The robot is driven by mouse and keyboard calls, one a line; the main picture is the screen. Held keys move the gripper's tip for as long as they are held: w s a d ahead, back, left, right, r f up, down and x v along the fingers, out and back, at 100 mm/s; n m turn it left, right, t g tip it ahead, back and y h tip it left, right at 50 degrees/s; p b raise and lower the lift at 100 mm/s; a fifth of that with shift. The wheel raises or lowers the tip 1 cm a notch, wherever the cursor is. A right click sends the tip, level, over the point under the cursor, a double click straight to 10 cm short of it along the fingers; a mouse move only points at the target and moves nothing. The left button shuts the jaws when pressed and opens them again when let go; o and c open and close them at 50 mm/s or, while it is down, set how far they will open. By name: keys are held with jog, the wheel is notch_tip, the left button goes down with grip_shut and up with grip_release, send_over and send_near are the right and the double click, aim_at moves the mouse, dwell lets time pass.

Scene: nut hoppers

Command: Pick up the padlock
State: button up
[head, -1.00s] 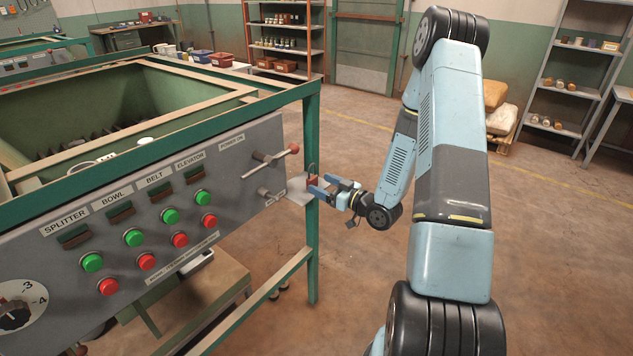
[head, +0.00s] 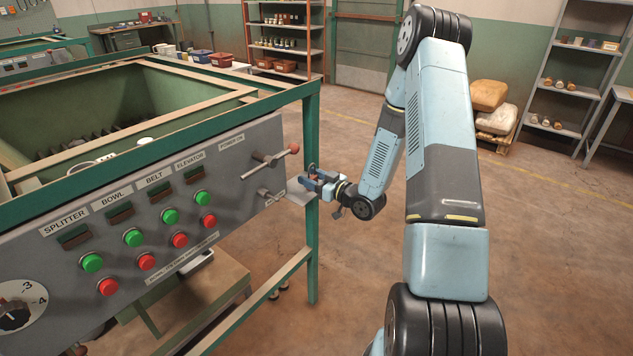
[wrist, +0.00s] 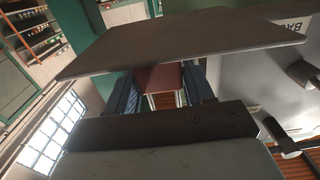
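The padlock is mostly hidden by my gripper in the head view; its grey shackle (head: 312,169) shows just above the fingers. In the wrist view a dull red block (wrist: 162,79), which looks like the padlock's body, sits between the two fingers. My gripper (head: 309,182) is at the small ledge by the machine's corner post, with its fingers on both sides of the padlock. The wrist view shows the gripper (wrist: 163,88) with little or no gap beside the red block. I cannot tell whether the fingers press on it.
The grey control panel (head: 120,215) with switches and buttons is left of my gripper. A lever with a red knob (head: 293,149) sticks out just above it. The green post (head: 312,240) stands close by. A grey plate (wrist: 180,40) crosses the wrist view. Open floor lies to the right.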

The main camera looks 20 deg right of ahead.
jog(key=c, duration=0.6)
jog(key=shift+r, duration=0.1)
jog(key=shift+c, duration=0.2)
notch_tip(320, 180, up, 10)
jog(key=shift+f, duration=0.1)
